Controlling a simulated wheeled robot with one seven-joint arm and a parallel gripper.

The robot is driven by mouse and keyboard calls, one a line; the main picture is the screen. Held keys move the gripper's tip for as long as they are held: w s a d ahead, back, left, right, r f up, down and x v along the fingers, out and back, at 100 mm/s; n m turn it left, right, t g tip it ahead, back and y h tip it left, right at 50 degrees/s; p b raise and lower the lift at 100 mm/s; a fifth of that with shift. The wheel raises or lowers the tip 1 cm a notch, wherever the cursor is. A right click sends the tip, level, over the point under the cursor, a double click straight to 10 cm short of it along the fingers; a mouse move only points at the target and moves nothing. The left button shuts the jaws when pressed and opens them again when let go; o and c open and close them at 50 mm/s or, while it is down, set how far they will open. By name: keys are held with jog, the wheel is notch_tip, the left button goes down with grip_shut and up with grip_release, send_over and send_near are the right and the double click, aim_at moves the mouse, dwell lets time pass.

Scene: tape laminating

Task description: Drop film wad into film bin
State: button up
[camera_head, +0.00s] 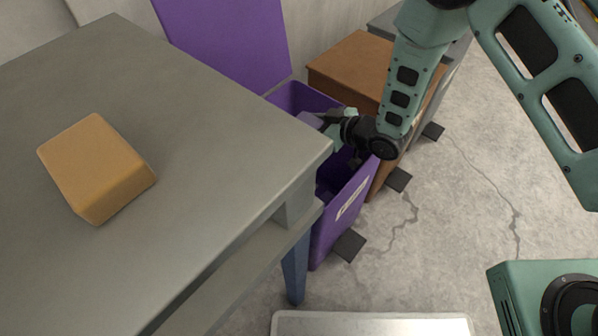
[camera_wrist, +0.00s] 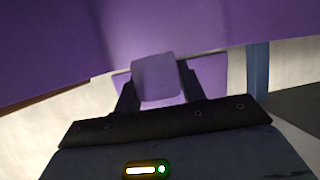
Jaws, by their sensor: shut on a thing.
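The film wad (camera_head: 309,119) is a small pale lilac lump with rounded edges. It shows between the two fingers in the wrist view (camera_wrist: 156,78). My gripper (camera_head: 322,121) is shut on it, at or just above the mouth of the purple bin, beyond the table's corner. The purple bin (camera_head: 338,222), which I take to be the film bin, has its lid (camera_head: 228,40) raised and a white label on its front wall. Purple surfaces fill much of the wrist view. The table hides part of the bin, and my arm covers part of its opening.
A grey table (camera_head: 200,130) fills the left, with an orange-tan block (camera_head: 97,168) on top. Its corner and blue leg (camera_head: 295,265) stand close to the bin. A brown bin (camera_head: 350,65) and a grey bin stand behind. The cracked concrete floor on the right is mostly clear.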

jog(key=o, duration=1)
jog(key=shift+r, duration=0.1)
notch_tip(320, 180, up, 10)
jog(key=p, duration=0.3)
jog(key=shift+f, duration=0.2)
jog(key=shift+r, duration=0.1)
